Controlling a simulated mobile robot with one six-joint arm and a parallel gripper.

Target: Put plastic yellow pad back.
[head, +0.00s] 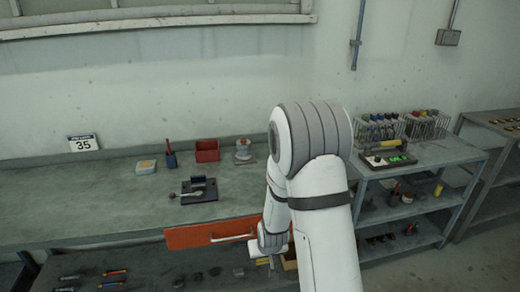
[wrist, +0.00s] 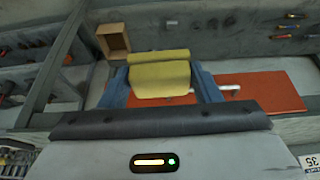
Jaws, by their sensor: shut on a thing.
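The yellow pad (wrist: 160,82) sits between the two blue fingers of my gripper (wrist: 162,85) in the wrist view. It is a flat yellow piece with a bent or rolled edge. My gripper is shut on it. In the head view my gripper (head: 272,245) is low in front of the workbench, at the right end of the orange drawer front (head: 205,234).
An open box (wrist: 113,40) stands on the lower shelf, beyond the pad. Loose tools lie on that shelf. A shelf unit (head: 430,155) stands at right.

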